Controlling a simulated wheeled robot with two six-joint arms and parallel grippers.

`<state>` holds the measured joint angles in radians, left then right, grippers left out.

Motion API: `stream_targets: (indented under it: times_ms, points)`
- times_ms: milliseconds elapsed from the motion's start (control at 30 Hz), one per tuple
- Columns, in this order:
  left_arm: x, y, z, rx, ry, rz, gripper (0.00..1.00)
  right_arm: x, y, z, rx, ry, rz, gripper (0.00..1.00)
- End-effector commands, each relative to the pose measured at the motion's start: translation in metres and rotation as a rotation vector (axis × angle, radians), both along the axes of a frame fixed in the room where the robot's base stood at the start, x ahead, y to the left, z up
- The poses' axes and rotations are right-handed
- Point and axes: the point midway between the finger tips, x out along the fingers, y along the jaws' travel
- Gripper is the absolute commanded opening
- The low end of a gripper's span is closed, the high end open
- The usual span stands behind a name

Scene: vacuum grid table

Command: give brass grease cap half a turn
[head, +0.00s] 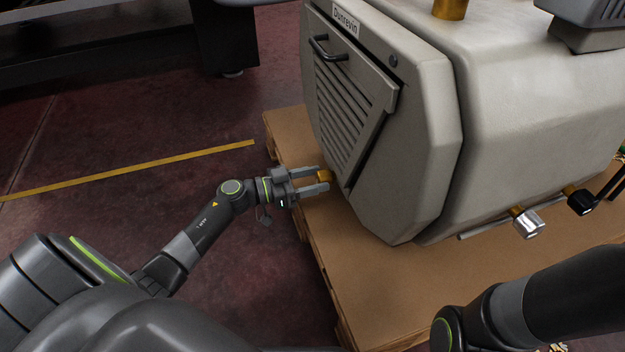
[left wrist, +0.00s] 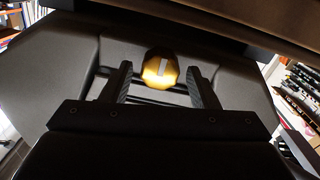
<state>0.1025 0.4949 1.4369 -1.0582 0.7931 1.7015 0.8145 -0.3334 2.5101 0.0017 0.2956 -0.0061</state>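The brass grease cap (head: 324,175) sits low on the front edge of the grey machine, beside the slatted panel. In the left wrist view the cap (left wrist: 160,68) is gold and rounded with a pale upright mark on its face. My left gripper (head: 326,183) is open, with one finger on each side of the cap in the head view. In the left wrist view the fingertips of the left gripper (left wrist: 160,82) stand left and right of the cap, with gaps visible. My right arm shows at the lower right, but its gripper is out of view.
The grey machine (head: 430,120) stands on a wooden pallet (head: 385,285). A black handle (head: 328,48) juts from its slatted panel. Silver and black knobs (head: 528,222) stick out at lower right. The red floor (head: 120,130) at left is open, crossed by a yellow line.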

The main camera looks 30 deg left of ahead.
Motion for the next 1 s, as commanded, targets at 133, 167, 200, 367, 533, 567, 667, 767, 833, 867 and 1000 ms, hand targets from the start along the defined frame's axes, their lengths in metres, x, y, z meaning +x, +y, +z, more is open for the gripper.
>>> stream_targets:
  times_ms: [133,167,200,367,533,567,667,767,833,867,1000]
  points:
    - [0.0,0.0,0.0,0.001,0.001,0.0,0.34,0.001,0.0,0.0,0.0,0.002,-0.001,0.0]
    - [0.0,0.0,0.0,0.001,0.001,0.0,0.3,0.001,0.0,0.0,0.0,0.003,-0.001,0.0]
    - [0.0,0.0,0.0,0.001,0.001,0.0,0.25,0.001,0.0,-0.001,0.0,0.003,-0.001,0.0]
    - [0.0,0.0,0.0,0.001,0.0,0.0,0.14,0.001,0.0,-0.001,-0.001,0.006,-0.003,0.0]
    - [-0.001,0.0,0.001,0.016,-0.012,0.0,0.14,0.002,0.0,0.003,-0.001,0.007,-0.003,0.0]
    - [-0.001,0.0,0.001,0.022,-0.018,0.0,0.14,0.002,0.0,0.004,-0.001,0.007,-0.003,0.0]
    - [-0.001,0.0,0.002,0.049,-0.042,0.001,0.14,0.002,0.0,0.01,-0.001,0.008,-0.003,0.0]
    - [-0.001,0.0,0.003,0.093,-0.08,0.001,0.14,0.002,0.0,0.017,-0.001,0.009,-0.004,0.0]
    - [-0.001,0.0,0.003,0.132,-0.114,0.001,0.14,0.002,0.0,0.023,-0.001,0.01,-0.005,0.0]
    - [-0.001,0.0,0.004,0.149,-0.13,0.001,0.14,0.002,0.0,0.026,-0.002,0.011,-0.005,0.0]
    - [-0.001,0.0,0.003,0.242,-0.214,0.0,0.14,0.002,0.0,0.038,-0.002,0.01,-0.004,0.0]
